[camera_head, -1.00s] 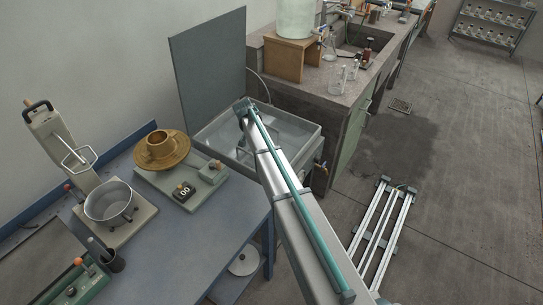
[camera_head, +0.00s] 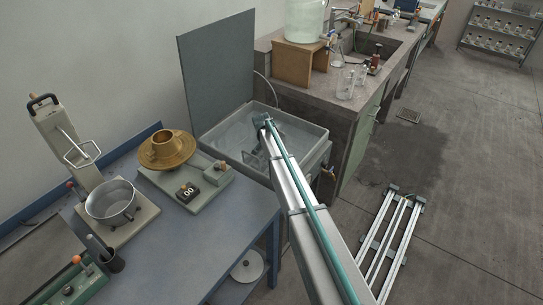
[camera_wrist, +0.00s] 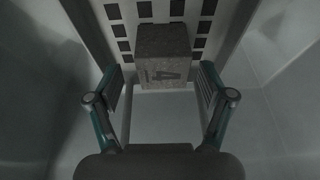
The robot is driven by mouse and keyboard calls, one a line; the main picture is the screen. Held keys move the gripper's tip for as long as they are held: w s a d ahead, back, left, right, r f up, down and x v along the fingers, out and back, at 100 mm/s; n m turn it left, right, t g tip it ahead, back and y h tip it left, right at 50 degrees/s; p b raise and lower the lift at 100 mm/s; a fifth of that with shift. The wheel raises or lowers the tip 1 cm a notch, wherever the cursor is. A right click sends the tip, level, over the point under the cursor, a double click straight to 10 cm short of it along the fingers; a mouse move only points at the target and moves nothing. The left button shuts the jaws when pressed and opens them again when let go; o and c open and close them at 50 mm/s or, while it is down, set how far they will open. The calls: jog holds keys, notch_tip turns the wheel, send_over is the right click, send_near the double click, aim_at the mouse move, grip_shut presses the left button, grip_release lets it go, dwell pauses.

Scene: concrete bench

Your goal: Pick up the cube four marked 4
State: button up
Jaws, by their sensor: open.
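The cube marked 4 (camera_wrist: 165,58) is a grey concrete block with a dark 4 on the face toward me, seen at the top middle of the wrist view. It rests by a pale rack or plate with dark square openings (camera_wrist: 117,30), inside a light-walled tank. My gripper (camera_wrist: 160,85) is open, its two teal-and-grey fingers to the left and right of and just short of the cube; whether they touch it I cannot tell. In the head view my arm reaches into the open tank (camera_head: 222,131), and the cube is not distinguishable there.
The tank's raised lid (camera_head: 218,70) stands behind it. A blue table (camera_head: 190,240) at left holds a brass flow table (camera_head: 166,148), a metal bowl (camera_head: 110,201) and a lever press (camera_head: 62,135). A stone bench (camera_head: 330,85) with glassware stands at the right.

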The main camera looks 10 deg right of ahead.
jog(key=x, duration=0.3)
jog(key=shift+a+f, duration=0.3)
jog(key=shift+f, duration=0.05)
jog(key=shift+s+r, duration=0.2)
jog(key=shift+r, duration=0.4)
jog(key=shift+c, duration=1.6)
jog(key=shift+w+f, duration=0.15)
jog(key=shift+c, duration=1.3)
jog(key=c, duration=0.9)
jog(key=shift+r, duration=0.4)
